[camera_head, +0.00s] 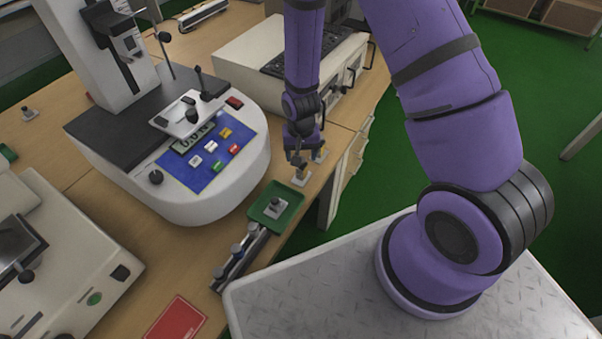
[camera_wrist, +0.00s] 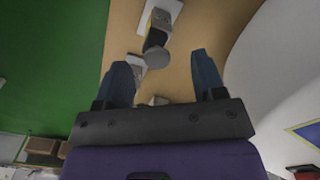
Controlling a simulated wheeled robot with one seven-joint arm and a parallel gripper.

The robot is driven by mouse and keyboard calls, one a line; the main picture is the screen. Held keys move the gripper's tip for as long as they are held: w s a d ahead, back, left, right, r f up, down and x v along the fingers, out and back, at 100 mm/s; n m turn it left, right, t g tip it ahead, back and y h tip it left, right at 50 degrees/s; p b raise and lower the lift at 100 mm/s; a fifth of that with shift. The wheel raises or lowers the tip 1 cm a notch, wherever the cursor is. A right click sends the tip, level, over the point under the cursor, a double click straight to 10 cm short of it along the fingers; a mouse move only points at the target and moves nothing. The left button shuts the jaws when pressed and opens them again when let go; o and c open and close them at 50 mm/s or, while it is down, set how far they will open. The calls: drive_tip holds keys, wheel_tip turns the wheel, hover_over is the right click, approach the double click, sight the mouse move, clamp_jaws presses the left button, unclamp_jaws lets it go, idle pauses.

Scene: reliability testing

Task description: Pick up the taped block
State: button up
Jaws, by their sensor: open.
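Two small blocks with yellowish bands stand on pale bases at the bench edge, a nearer one (camera_head: 301,177) and a farther one (camera_head: 320,154). I cannot tell which is the taped block. My gripper (camera_head: 297,158) is just above and beside them, pointing down. In the wrist view my gripper (camera_wrist: 160,60) has its fingers spread, with nothing held. A block with a round grey knob (camera_wrist: 157,28) on a white base shows ahead of the fingertips. A second pale base (camera_wrist: 136,66) is partly hidden by the left finger.
A green tray (camera_head: 260,215) holding a grey knobbed block (camera_head: 275,207) sits nearer on the bench. A large white test machine (camera_head: 225,190) stands close on the left, a white box unit (camera_head: 240,65) behind. The bench edge drops to green floor on the right.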

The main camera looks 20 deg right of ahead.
sight(302, 166)
drive_tip(key=shift+s+f, duration=0.15)
drive_tip(key=shift+f, duration=1.25)
drive_tip(key=shift+s+f, duration=0.15)
drive_tip(key=shift+f, duration=1.25)
drive_tip(key=shift+c, duration=0.2)
drive_tip(key=c, duration=1)
drive_tip(key=shift+r, duration=0.15)
